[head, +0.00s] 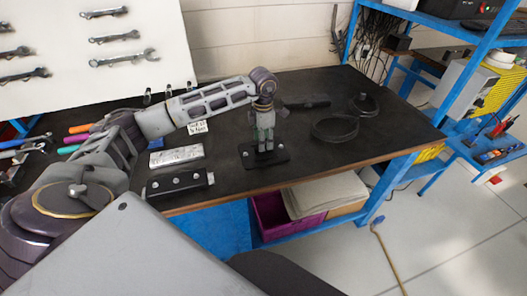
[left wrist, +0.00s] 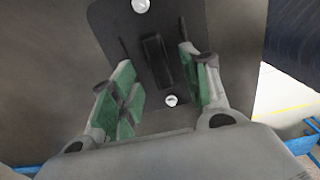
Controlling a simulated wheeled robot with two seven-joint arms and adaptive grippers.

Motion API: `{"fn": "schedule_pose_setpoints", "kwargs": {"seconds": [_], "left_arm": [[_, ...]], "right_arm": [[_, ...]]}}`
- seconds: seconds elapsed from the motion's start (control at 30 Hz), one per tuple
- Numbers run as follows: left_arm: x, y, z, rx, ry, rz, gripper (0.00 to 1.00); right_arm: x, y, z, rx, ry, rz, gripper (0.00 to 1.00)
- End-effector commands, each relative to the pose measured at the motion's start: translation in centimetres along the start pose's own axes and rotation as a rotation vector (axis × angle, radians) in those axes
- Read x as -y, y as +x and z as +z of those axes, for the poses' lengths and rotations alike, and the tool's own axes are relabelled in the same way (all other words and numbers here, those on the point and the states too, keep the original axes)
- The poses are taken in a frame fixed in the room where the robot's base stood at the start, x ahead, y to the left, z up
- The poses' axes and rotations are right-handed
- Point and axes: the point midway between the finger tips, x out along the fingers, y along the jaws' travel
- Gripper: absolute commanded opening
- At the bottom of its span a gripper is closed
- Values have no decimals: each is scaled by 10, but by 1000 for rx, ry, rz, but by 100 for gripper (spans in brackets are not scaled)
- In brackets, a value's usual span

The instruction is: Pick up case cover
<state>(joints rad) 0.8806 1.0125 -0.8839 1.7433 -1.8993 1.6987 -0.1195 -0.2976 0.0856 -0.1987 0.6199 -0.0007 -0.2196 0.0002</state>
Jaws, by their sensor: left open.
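A flat dark plate (head: 278,158) with a raised black block in its middle and bright round bolts looks like the case cover. It lies on the black workbench. My left gripper (head: 264,143) points down right over it, with the fingers hiding part of its middle. In the left wrist view, the green-padded fingers of the gripper (left wrist: 156,60) are open on either side of the plate's raised block (left wrist: 157,62). Gaps show between the block and both pads. Bolts show at opposite ends of the plate (left wrist: 115,25). My right gripper is out of view.
On the workbench (head: 315,165), a black block with silver knobs (head: 180,183) and a silver packet (head: 177,156) lie left of the plate. A black ring (head: 335,128) lies to the right. Wrenches hang on the white board (head: 105,60). Blue shelving (head: 455,90) stands right.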

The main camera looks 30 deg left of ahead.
Motion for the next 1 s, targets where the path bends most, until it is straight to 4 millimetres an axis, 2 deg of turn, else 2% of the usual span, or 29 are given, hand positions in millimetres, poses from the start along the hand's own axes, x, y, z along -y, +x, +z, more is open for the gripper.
{"fn": "schedule_pose_setpoints", "kwargs": {"seconds": [0.3, 0.83, 1.0], "left_arm": [[0, 32, 1, -1, 1, -1, 46], [-1, 35, 1, -1, 0, 0, 46], [-1, 35, 1, -1, 0, 0, 26]], "right_arm": [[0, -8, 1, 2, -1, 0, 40], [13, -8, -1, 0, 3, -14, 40], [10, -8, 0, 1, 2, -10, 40]]}}
